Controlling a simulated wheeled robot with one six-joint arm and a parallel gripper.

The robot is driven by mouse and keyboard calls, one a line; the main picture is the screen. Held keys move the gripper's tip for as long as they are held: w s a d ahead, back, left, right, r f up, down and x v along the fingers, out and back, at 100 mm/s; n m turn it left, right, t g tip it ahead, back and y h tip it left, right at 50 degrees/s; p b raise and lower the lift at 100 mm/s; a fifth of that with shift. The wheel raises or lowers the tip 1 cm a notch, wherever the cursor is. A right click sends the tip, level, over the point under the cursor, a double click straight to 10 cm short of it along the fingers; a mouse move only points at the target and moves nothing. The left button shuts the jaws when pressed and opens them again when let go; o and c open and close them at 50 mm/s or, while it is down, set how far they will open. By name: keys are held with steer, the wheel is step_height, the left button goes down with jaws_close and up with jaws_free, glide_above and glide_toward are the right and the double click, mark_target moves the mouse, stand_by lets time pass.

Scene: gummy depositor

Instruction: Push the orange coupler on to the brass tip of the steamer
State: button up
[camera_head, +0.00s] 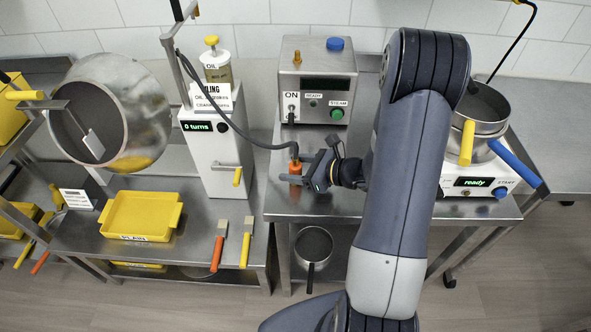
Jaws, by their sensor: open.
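The orange coupler (295,169) is upright at the front left of the steel table, at the end of a dark hose (236,128). The steamer (316,85) is a grey metal box behind it, with an ON switch and a green STEAM button. Its brass tip (297,57) stands up at the top left, apart from the coupler. My gripper (293,179) reaches in from the right at the coupler's lower part, with its jaws open. Whether both fingers straddle the coupler, and whether they touch it, I cannot tell.
A white machine (214,150) reading "0 turns" stands left of the coupler. The hose runs up to a metal post (181,75) there. A blue knob (335,44) sits beside the brass tip. A pot (483,110) on a white "ready" unit stands right of my arm.

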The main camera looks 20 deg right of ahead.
steer(key=c, duration=1.1)
steer(key=shift+r, duration=0.1)
steer(key=shift+r, duration=4.95)
